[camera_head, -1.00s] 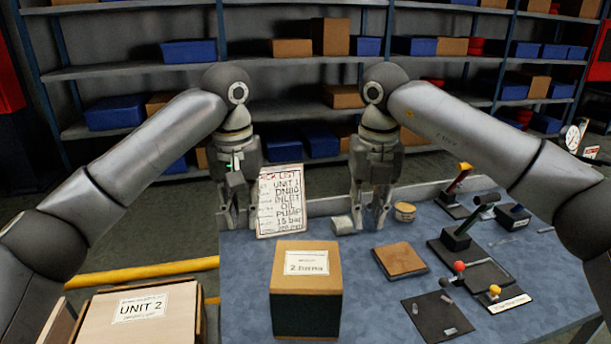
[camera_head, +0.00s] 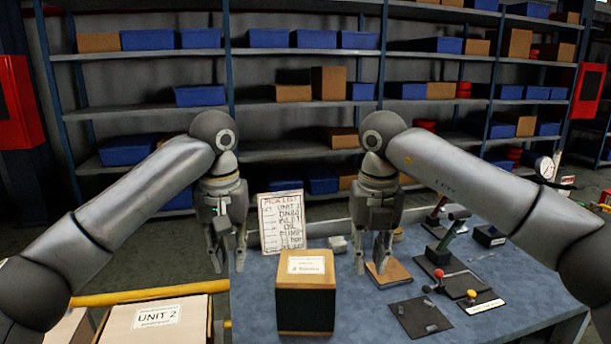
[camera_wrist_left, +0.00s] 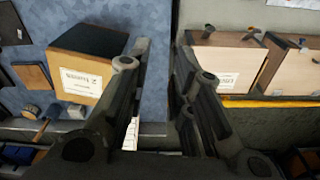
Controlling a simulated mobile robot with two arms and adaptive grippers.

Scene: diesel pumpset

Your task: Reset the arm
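My left gripper (camera_head: 228,262) hangs fingers down, left of the box with a white label (camera_head: 305,304) and beside the check-list sheet (camera_head: 282,222). Its fingers stand apart with nothing between them. In the left wrist view the left gripper (camera_wrist_left: 160,45) also shows an open gap, with the labelled box (camera_wrist_left: 80,78) on one side. My right gripper (camera_head: 372,264) hangs fingers down in front of the brown board (camera_head: 390,275), covering part of it. Its fingertips are apart and I see nothing held. Whether it touches the board is unclear.
The blue table (camera_head: 350,315) carries lever stands (camera_head: 447,244), dark plates (camera_head: 420,317) and small parts at the right. A UNIT 2 crate (camera_head: 160,326) stands left of the table. Shelves with blue and brown bins (camera_head: 307,39) are behind. A yellow rail (camera_head: 150,292) crosses the floor.

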